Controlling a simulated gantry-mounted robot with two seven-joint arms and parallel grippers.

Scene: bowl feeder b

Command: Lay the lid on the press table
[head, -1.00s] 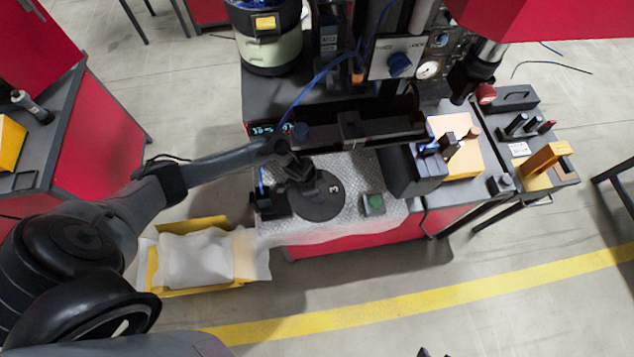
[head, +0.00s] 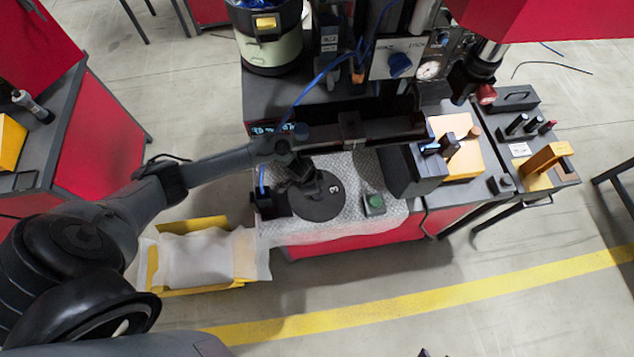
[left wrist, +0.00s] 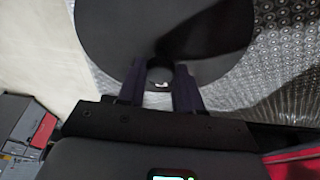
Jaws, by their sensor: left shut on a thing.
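The lid (head: 318,209) is a dark round disc marked with a 3. It is over the press table (head: 352,165), whose top has a bubble-patterned, silvery cover. In the left wrist view the fingers (left wrist: 160,80) stand on both sides of the knob, and the lid (left wrist: 120,35) fills the upper middle. The lid looks about flat and low over the cover. I cannot tell whether it touches.
A dark block (head: 412,170) is further right. The machine's dark bar (head: 385,130) runs behind. A yellow crate (head: 247,258) with white wrapping sits at front left. A blue cable (head: 318,80) hangs behind.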

